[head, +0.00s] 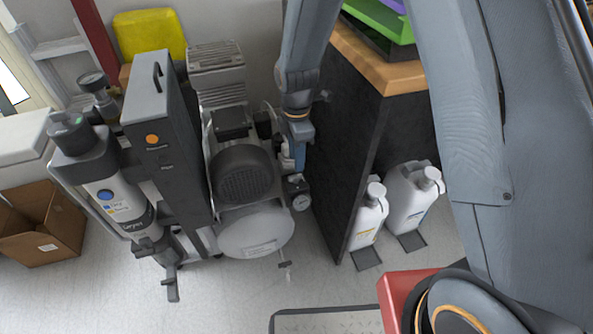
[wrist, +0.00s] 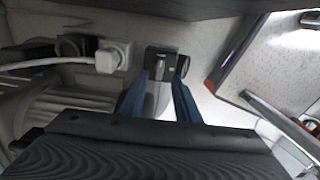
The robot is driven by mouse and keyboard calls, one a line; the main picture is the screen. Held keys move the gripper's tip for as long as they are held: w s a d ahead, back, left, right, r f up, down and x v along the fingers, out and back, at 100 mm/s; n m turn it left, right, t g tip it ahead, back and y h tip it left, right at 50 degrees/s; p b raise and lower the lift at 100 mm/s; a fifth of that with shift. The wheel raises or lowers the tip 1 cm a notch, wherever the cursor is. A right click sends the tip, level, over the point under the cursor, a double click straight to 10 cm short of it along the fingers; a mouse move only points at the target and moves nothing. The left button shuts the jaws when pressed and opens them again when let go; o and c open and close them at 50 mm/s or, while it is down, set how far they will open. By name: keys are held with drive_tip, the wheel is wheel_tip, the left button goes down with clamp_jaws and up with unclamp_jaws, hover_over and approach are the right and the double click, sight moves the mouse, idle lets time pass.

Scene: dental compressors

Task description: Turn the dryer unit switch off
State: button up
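The compressor and dryer assembly stands at the left of the head view, with a tall dark grey housing (head: 160,100) bearing an orange dot and a round-faced motor (head: 243,175). My gripper (head: 293,158) points down at the right side of the motor. In the wrist view my gripper (wrist: 160,84) shows two blue fingers, apart. Between and just beyond them is a small dark box (wrist: 158,57) with a pale lever-like part (wrist: 161,92). I cannot tell whether the fingers touch it, or read any switch position. No switch is clear in the head view.
A pressure gauge (head: 300,194) sits just below my gripper. A dark cabinet side (head: 345,140) stands close on the right, with white bottles (head: 410,195) beside it. In the wrist view a white plug with a cable (wrist: 110,57) is left of the fingers.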

sight(297, 175)
wheel_tip(297, 175, down, 6)
drive_tip(key=shift+f+b, duration=0.25)
drive_tip(key=shift+b, duration=0.25)
clamp_jaws()
